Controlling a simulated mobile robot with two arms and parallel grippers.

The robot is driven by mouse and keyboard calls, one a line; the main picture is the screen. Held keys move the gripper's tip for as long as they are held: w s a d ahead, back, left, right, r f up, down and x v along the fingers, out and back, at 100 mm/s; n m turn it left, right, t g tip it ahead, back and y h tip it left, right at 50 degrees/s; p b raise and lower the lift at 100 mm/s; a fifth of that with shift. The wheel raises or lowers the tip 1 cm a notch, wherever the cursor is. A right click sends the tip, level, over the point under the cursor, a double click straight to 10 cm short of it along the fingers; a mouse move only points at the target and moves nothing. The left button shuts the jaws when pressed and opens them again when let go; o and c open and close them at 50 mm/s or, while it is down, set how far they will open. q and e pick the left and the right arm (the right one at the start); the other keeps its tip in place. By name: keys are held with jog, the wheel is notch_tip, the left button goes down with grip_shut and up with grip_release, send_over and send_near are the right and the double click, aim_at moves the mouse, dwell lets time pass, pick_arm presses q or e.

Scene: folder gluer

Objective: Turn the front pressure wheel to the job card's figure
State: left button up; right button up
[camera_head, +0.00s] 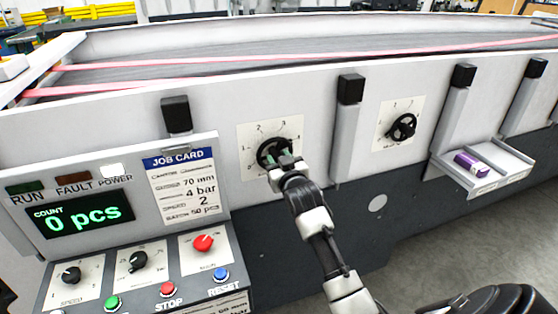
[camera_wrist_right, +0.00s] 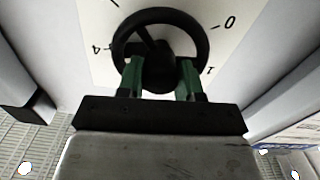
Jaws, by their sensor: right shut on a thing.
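The black pressure wheel (camera_head: 262,151) on the left sits on a white numbered dial plate (camera_head: 246,140) on the machine's side. My right gripper (camera_head: 279,159) is shut on this wheel. In the right wrist view, the gripper's green fingers (camera_wrist_right: 160,80) hold the wheel's lower part, and the wheel's rim (camera_wrist_right: 160,14) shows above them. A dark spoke points up and left; the wheel's setting cannot be read surely. The job card (camera_head: 183,185) has lines with 70 mm, 4 bar, 2 and 50 pcs; its labels are blurred. My left gripper is not in view.
A second black wheel (camera_head: 402,127) is on a plate farther right. A small tray (camera_head: 465,182) with a purple-and-white box (camera_head: 470,162) juts out beyond it. The control panel (camera_head: 90,280) with knobs and buttons stands at lower left. Black-capped posts (camera_head: 351,90) flank the wheels.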

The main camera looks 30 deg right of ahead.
jog(key=shift+f, duration=0.1)
jog(key=o, duration=0.9)
jog(key=shift+b+v, duration=1.45)
jog(key=shift+v, duration=4)
jog(key=shift+d, duration=0.1)
